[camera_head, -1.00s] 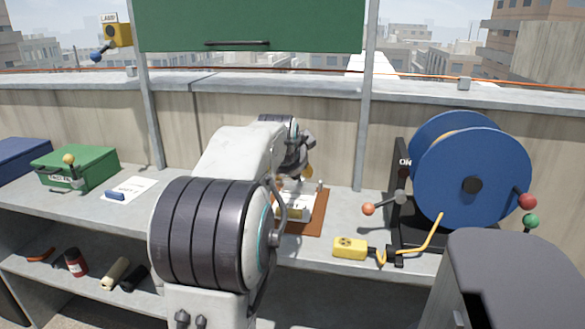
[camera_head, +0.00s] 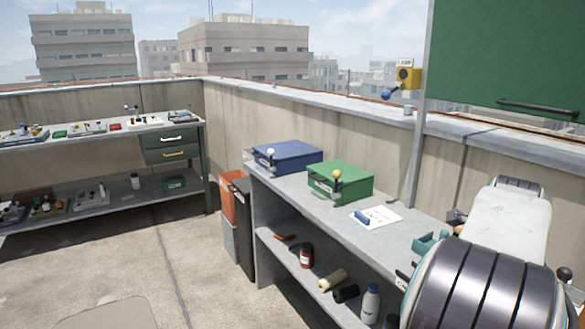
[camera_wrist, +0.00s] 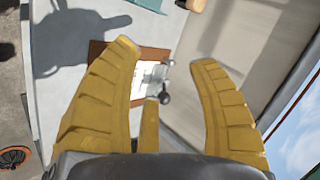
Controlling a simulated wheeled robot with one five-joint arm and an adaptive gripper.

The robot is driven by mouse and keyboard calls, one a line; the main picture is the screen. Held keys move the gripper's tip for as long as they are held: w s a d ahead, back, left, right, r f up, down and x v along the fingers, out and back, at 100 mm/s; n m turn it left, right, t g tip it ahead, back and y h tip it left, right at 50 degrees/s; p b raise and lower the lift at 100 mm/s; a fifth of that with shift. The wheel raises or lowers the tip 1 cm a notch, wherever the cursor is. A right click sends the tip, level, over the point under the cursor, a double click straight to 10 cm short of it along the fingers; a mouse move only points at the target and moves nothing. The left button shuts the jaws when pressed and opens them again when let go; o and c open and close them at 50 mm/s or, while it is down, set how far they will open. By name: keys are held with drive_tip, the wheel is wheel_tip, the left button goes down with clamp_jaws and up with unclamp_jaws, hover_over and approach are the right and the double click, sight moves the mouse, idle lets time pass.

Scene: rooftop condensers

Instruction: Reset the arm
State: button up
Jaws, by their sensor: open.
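My arm (camera_head: 490,270) fills the lower right of the head view, and it hides my gripper there.
The bench (camera_head: 300,192) carries a blue box (camera_head: 288,157), a green box (camera_head: 342,182) and a paper sheet (camera_head: 385,214). A teal item (camera_head: 430,243) lies near my arm. A shelf below holds bottles. Open floor (camera_head: 130,262) lies left, before another bench (camera_head: 80,138).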

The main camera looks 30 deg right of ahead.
drive_tip(key=w+a+r+n+t+y+p, duration=0.1)
drive_tip(key=w+a+r+n+y+p, duration=0.2)
drive_tip(key=a, duration=0.5)
drive_tip(key=w+a+n+t+p, duration=0.1)
drive_tip(key=w+a+n+p, duration=0.2)
drive_tip(key=w+a+n, duration=0.45)
drive_tip(key=w+a+r+n+y+p, duration=0.2)
drive_tip(key=a+n, duration=0.1)
drive_tip(key=a, duration=0.7)
drive_tip(key=s+a+n+y+p, duration=0.1)
drive_tip(key=s+a+n+p, duration=0.2)
drive_tip(key=a, duration=0.4)
drive_tip(key=s+a+n+y+p, duration=0.1)
drive_tip(key=s+a+n+p, duration=0.2)
drive_tip(key=a+n, duration=0.3)
drive_tip(key=s+a+n+g+y+p, duration=0.1)
drive_tip(key=s+a+n+p, duration=0.2)
drive_tip(key=a+n, duration=0.2)
drive_tip(key=a, duration=0.3)
drive_tip(key=shift+s+y, duration=0.2)
drive_tip(key=shift+y, duration=0.2)
drive_tip(key=shift+r+n, duration=0.1)
drive_tip(key=shift+n, duration=0.15)
